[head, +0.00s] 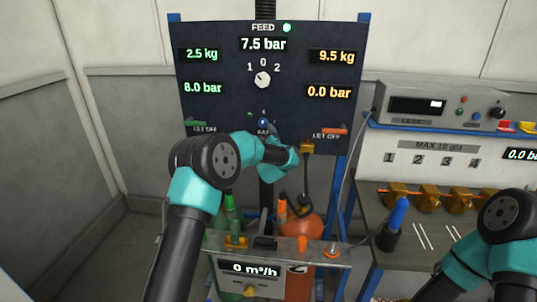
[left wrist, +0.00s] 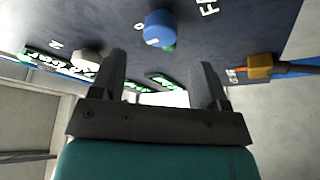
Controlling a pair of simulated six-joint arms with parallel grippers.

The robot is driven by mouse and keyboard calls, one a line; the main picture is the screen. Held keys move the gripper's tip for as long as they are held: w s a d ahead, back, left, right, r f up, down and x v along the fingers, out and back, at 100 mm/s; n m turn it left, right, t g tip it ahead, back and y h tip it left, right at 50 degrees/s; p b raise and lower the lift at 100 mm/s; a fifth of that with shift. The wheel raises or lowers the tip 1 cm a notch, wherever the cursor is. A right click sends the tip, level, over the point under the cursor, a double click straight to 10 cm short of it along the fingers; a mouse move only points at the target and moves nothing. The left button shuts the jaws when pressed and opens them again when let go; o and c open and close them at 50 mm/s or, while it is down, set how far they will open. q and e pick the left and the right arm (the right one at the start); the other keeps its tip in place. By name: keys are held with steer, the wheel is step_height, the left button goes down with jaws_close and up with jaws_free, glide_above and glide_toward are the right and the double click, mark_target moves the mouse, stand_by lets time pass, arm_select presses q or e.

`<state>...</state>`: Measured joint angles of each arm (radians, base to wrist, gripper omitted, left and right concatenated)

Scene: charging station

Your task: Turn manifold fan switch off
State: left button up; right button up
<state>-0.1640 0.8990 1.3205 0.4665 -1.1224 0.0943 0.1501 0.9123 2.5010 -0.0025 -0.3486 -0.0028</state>
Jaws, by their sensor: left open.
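The dark panel (head: 215,60) faces me. It carries a white selector knob (head: 263,79) marked 1, 0 and 2, and a small blue knob (head: 263,123) lower down. I cannot read which control is the fan switch. My left gripper (head: 270,134) is in front of the panel's lower middle, near the blue knob and partly hidden by its own arm. In the left wrist view the left gripper (left wrist: 160,72) is open and empty, and the blue knob (left wrist: 159,28) lies beyond its fingertips, apart from them. My right gripper is out of view.
A brass fitting with a hose (head: 307,148) hangs at the panel's lower right. Green and orange bottles (head: 300,229) stand below, behind a bench reading 0 m³/h. A second bench on the right holds brass valves (head: 430,198) and a blue-handled tool (head: 397,212).

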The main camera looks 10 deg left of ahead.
arm_select(q)
steer(key=v, duration=1)
steer(key=shift+s, duration=0.2)
steer(key=shift+f, duration=0.1)
